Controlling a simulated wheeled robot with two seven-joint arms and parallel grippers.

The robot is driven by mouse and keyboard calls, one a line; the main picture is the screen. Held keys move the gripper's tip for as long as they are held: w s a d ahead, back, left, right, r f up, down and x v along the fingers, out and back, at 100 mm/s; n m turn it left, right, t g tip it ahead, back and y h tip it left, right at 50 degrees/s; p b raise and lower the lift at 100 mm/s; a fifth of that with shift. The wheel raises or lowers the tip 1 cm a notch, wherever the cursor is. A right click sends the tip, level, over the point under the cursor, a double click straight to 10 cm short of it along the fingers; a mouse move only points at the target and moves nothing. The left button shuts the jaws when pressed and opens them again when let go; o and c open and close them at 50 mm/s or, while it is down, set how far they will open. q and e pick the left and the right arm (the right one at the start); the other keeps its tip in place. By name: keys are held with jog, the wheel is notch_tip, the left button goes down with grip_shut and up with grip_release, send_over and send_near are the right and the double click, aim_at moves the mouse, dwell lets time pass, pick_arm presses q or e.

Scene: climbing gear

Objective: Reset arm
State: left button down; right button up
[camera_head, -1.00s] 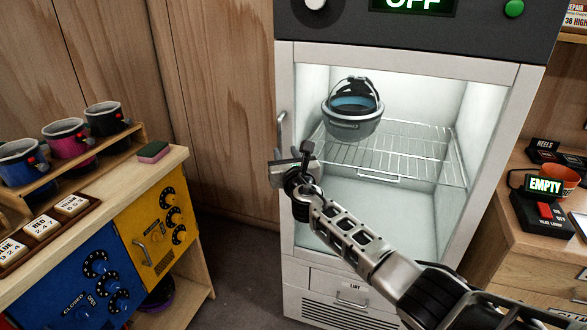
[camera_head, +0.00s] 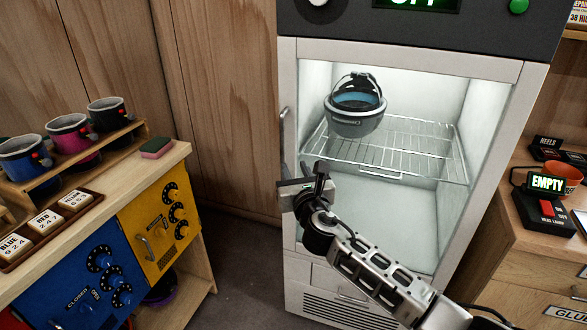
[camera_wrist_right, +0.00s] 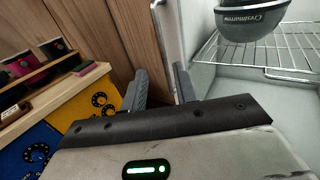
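My right gripper (camera_head: 293,185) is in front of the left edge of the open-fronted white cabinet (camera_head: 498,165), below its wire shelf and near the upright handle (camera_head: 284,140). In the right wrist view the two dark fingers (camera_wrist_right: 160,85) stand apart with nothing between them, so it is open and empty. My right arm reaches in from the lower right. My left gripper is out of view.
A grey bucket (camera_head: 355,121) stands on the wire shelf (camera_head: 400,150). Left is a wooden bench with mugs (camera_head: 68,133), a sponge (camera_head: 157,147) and blue and yellow dial boxes (camera_head: 160,225). Right is a counter with an "EMPTY" display (camera_head: 546,183).

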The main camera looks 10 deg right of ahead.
jog(key=s+a+f+m+g+y, duration=0.2)
jog(key=s+f+m+g, duration=0.3)
jog(key=s+f+m, duration=1)
jog(key=s+f+m+g, duration=0.1)
jog(key=s+f+m, duration=0.2)
jog(key=s+m, duration=0.3)
jog(key=s+d+f+m+g, duration=0.1)
jog(key=s+f+m, duration=0.1)
jog(key=s+m, duration=0.4)
jog(key=s+f+m+g+y, duration=0.1)
jog(key=s+f+m, duration=0.2)
jog(key=s+m, duration=0.3)
jog(key=shift+s+d+f, duration=0.35)
jog(key=shift+s, duration=0.35)
